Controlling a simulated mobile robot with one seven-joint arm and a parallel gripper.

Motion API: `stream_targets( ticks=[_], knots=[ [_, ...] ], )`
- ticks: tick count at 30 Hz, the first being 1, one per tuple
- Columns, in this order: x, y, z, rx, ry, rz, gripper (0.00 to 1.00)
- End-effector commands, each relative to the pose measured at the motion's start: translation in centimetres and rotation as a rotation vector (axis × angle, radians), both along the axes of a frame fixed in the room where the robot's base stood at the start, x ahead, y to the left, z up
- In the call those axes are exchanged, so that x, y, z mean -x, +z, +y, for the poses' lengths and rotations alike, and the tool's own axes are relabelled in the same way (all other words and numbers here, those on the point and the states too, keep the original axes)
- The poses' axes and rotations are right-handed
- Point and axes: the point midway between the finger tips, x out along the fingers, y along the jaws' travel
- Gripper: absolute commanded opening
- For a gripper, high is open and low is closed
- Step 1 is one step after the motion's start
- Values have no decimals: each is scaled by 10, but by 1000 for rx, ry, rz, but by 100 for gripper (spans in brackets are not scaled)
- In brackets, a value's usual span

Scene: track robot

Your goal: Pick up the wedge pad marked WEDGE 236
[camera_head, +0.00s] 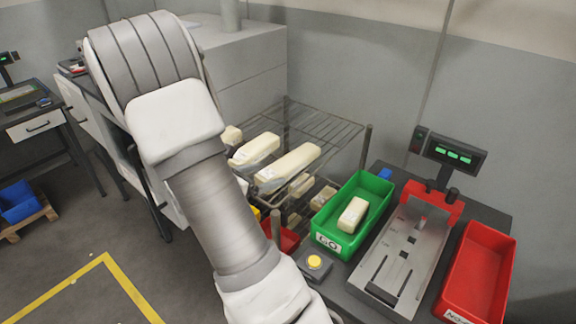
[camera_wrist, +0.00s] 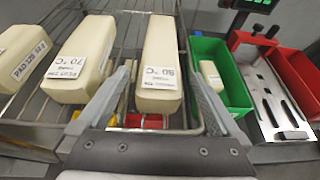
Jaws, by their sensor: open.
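Three long cream pads lie side by side on a wire rack. In the wrist view they are the left pad (camera_wrist: 18,50), the middle pad (camera_wrist: 92,38) and the right pad (camera_wrist: 160,45). The middle label shows 70 °C and the right label 80 °C; their names are too small to read surely, so I cannot tell which is WEDGE 236. My gripper (camera_wrist: 159,76) is open, its fingers either side of the right pad's near end in the picture. Contact cannot be told. In the head view two long pads (camera_head: 255,148) (camera_head: 288,166) show; my gripper is out of frame.
The wire rack (camera_head: 335,132) has more pads on a lower shelf. To its right are a green GO bin (camera_head: 375,190) holding one short pad (camera_head: 352,214), a metal gauge fixture (camera_head: 405,250) with a display, and a red bin (camera_head: 480,270). A yellow button (camera_head: 314,262) sits in front.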

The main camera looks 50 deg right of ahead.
Motion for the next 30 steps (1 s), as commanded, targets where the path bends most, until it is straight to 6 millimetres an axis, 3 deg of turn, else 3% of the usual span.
stream_targets(
  ticks=[7, 16, 30],
  knots=[
    [-2, -11, -34, 1, -4, 1, 100],
    [-2, -13, -38, 0, -2, 1, 100],
    [-2, -12, -37, 0, -1, 0, 15]
  ],
)
